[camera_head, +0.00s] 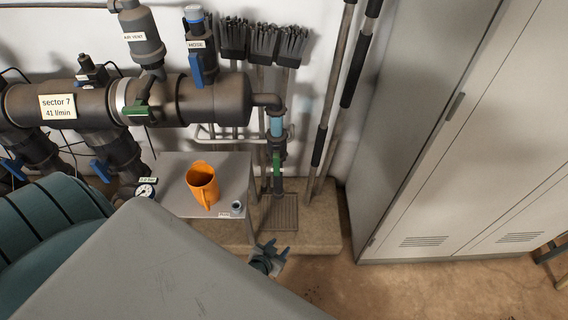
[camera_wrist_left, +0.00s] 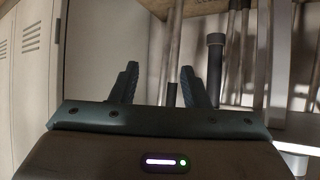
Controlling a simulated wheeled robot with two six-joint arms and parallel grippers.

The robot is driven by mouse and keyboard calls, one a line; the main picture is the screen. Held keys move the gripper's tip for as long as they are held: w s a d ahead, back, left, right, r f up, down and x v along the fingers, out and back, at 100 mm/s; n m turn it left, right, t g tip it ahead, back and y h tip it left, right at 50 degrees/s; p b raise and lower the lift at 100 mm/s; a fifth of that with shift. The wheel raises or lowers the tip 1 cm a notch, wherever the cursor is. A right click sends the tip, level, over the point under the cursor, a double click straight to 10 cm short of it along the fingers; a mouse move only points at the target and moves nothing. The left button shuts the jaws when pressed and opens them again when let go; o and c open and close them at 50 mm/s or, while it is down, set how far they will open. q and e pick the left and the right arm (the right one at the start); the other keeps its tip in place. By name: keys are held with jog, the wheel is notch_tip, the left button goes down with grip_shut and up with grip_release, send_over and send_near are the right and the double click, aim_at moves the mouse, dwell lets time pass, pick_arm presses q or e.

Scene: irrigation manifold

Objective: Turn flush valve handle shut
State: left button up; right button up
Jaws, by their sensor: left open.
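A green lever handle (camera_head: 276,165) hangs in line with the vertical drop pipe at the right end of the manifold, above a floor grate; I take it for the flush valve handle. My left gripper (camera_head: 268,257) is below and slightly left of it in the head view, near the platform's front edge, apart from the handle. In the left wrist view the left gripper (camera_wrist_left: 160,88) is open, with nothing between its fingers. I cannot pick out the green handle in that view. My right gripper is not in view.
A small metal table (camera_head: 176,204) holds an orange jug (camera_head: 203,184) and a small cup (camera_head: 237,207). Brushes (camera_head: 264,42) and long poles hang on the wall. A grey cabinet (camera_head: 440,130) stands right. A dark-capped upright (camera_wrist_left: 215,60) shows beyond the fingers.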

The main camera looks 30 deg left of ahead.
pick_arm(q)
jog(key=w+a+r+n+t+y+b, duration=0.1)
jog(key=w+a+r+n+t+y, duration=0.2)
jog(key=w+r, duration=0.55)
jog(key=n+t+y+b, duration=0.1)
jog(key=n+y+b, duration=0.1)
jog(key=n+y, duration=0.3)
send_near(276, 163)
jog(key=m+y, duration=0.1)
jog(key=x, duration=1)
jog(key=shift+w+d+f, duration=0.1)
jog(key=shift+w+d, duration=0.1)
jog(key=shift+w+a, duration=0.2)
jog(key=shift+w, duration=0.15)
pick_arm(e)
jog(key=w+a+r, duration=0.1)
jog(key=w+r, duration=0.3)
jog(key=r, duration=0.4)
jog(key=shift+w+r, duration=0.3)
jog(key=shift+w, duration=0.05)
pick_arm(q)
grip_shut()
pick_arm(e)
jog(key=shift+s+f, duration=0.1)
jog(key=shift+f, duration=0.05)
